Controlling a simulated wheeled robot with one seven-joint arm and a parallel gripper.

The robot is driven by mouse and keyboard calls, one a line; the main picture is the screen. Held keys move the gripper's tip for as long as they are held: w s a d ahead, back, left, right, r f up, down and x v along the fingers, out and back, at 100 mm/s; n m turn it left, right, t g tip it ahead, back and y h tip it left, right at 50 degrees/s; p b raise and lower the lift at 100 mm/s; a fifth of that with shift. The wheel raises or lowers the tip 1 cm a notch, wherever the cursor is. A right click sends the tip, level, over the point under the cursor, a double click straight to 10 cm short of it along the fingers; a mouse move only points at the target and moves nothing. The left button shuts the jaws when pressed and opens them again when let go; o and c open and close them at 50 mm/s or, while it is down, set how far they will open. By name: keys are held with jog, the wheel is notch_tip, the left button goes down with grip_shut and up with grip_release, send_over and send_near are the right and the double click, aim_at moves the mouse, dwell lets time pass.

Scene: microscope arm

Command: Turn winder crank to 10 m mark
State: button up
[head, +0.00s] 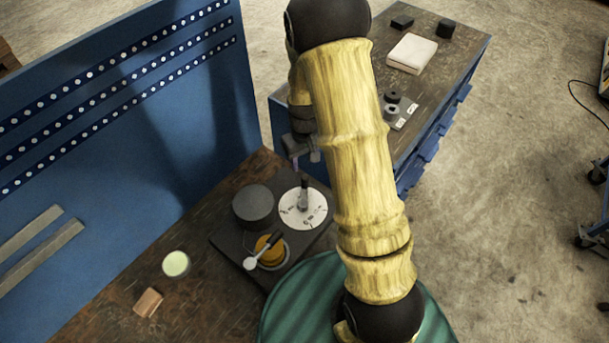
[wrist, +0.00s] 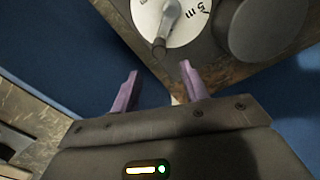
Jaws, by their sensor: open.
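The winder has a white round dial (head: 315,218) with black marks, on a dark base plate (head: 232,245). A grey crank (head: 304,196) sits over the dial. In the wrist view the dial (wrist: 205,28) is cut by the top edge, and a "5 m" mark is readable; I cannot make out a 10 m mark. The crank (wrist: 168,24) points down toward my fingers, its dark end just beyond the fingertips. My gripper (wrist: 159,70) has its two purple fingers apart with nothing between them. In the head view it is above the dial, partly hidden by my arm.
A dark round disc (head: 253,205) stands left of the dial. An orange spool (head: 268,252) with a white-knobbed lever is in front. A pale green cup (head: 176,264) and a brown block (head: 148,302) lie on the bench. A blue pegboard (head: 150,130) rises behind.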

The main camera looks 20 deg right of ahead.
aim_at(304, 176)
notch_tip(304, 176, down, 9)
jog(key=shift+f+p, duration=0.1)
jog(key=shift+p, duration=1)
jog(key=shift+c, duration=0.5)
grip_shut()
